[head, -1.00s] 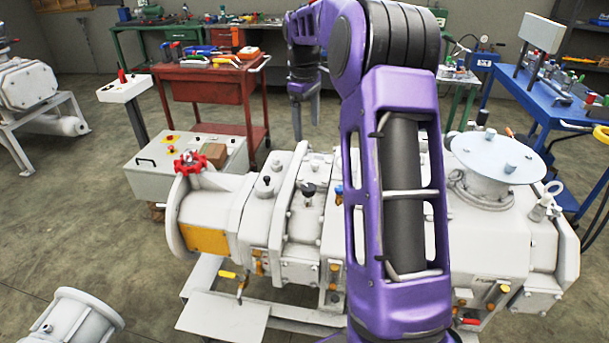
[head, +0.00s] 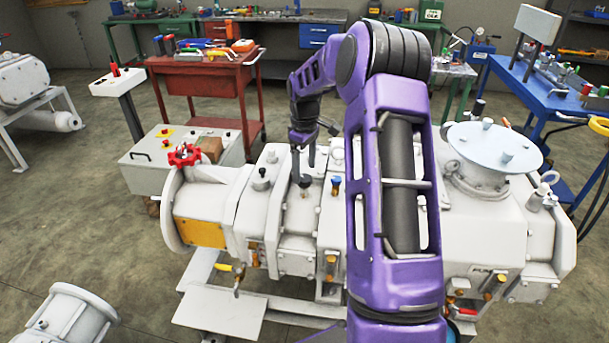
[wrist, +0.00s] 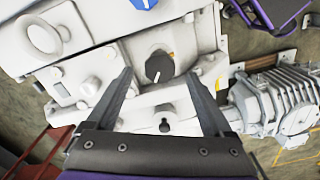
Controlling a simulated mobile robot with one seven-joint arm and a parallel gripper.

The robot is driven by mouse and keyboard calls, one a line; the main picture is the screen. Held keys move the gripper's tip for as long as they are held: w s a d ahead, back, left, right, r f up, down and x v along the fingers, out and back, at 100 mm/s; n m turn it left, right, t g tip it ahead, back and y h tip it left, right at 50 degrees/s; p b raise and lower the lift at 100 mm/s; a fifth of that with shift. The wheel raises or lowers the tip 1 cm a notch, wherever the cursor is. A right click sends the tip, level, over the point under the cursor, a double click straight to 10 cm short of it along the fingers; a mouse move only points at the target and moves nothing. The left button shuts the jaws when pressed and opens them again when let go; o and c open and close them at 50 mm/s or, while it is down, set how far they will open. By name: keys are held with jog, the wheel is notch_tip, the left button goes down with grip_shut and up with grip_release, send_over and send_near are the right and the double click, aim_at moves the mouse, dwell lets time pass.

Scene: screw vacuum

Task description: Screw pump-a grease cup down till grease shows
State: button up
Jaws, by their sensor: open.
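The white pump (head: 285,222) lies across the middle of the head view. A black round cap (head: 304,183), which looks like the grease cup, stands on its top. In the wrist view the cap (wrist: 160,67) has a white mark on its face and lies between my fingertips in the picture. My gripper (head: 303,166) is open, with its fingers pointing down just above the cap. It also shows in the wrist view (wrist: 158,76), with nothing held. I cannot tell whether the fingers overlap the cap in height. No grease is visible.
A blue-topped fitting (head: 336,182) stands right of the black cap; its blue top also shows in the wrist view (wrist: 143,3). A red handwheel (head: 185,156) is at the left. A lifting eye (wrist: 42,36) and bolts surround the cap. A red cart (head: 205,80) stands behind.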

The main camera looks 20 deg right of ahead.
aim_at(305, 180)
jog(key=shift+f, duration=1.3)
grip_shut()
jog(key=shift+m, duration=0.3)
jog(key=m, duration=1.1)
jog(key=shift+p, duration=0.3)
